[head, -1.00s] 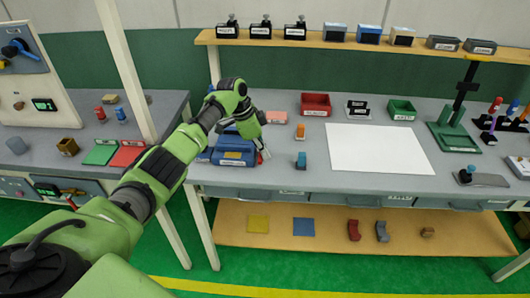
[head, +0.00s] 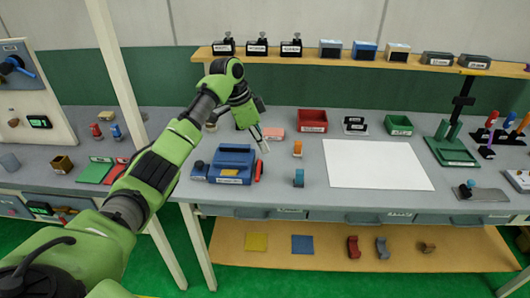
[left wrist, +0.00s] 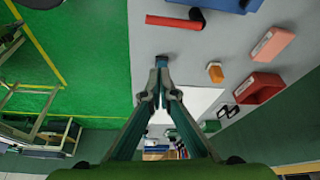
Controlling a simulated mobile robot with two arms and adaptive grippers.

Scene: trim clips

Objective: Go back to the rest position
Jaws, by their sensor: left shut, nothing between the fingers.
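My left gripper (head: 264,147) is raised above the left part of the grey workbench (head: 310,199). Its fingers are shut with nothing between them, as the left wrist view (left wrist: 161,72) also shows. A blue device (head: 234,160) with a yellow label stands on the bench just left of and below the fingertips. An orange clip (head: 297,148) and a blue clip (head: 299,178) stand on the bench right of the gripper. My right gripper is out of view.
A white sheet (head: 378,165) covers the bench's middle. A red bin (head: 312,119) and a green bin (head: 398,124) stand behind it. A wooden shelf (head: 360,64) with several black and blue holders runs above. A slanting post (head: 119,77) stands at the left.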

